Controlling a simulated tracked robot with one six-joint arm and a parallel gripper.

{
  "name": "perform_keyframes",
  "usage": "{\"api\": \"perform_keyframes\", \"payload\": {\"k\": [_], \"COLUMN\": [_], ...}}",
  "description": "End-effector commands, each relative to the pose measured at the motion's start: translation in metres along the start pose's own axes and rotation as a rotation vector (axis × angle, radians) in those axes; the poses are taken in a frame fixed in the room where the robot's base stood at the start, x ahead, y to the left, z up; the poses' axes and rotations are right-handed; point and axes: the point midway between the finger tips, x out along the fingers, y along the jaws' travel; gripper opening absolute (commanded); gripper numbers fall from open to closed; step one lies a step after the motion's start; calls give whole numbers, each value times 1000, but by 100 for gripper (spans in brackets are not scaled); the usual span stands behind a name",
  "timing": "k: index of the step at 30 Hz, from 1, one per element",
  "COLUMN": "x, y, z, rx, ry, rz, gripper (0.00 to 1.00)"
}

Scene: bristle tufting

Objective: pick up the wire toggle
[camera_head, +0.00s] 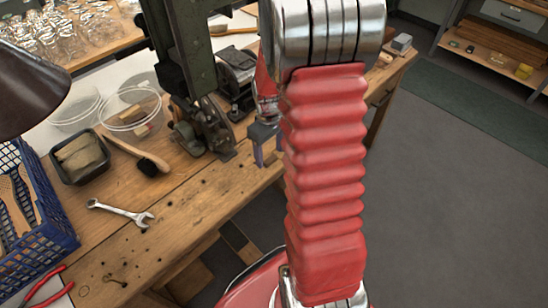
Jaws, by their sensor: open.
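A small brass-coloured piece of bent wire (115,281), which looks like the wire toggle, lies on the wooden bench top near its front edge, at the lower left. It is too small to make out its exact shape. My gripper (269,160) is partly hidden behind my red bellows arm. Its two purple fingers point down, apart, with nothing visible between them. It is beside the bench's right part, well to the right of the wire piece and apart from it.
On the bench (190,205) are a wrench (120,212), a brush (135,151), a dark tray (80,158), clear tubs (130,108), a blue crate (42,215), red-handled pliers (42,286) and a green machine (190,50). Bare wood surrounds the wire piece. Open floor lies right.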

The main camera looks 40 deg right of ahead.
Motion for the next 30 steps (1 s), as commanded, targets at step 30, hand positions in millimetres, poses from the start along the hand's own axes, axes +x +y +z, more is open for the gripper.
{"api": "perform_keyframes", "payload": {"k": [30], "x": [19], "y": [0], "z": [0], "rx": [-1], "ry": [0], "rz": [0], "gripper": [44]}}
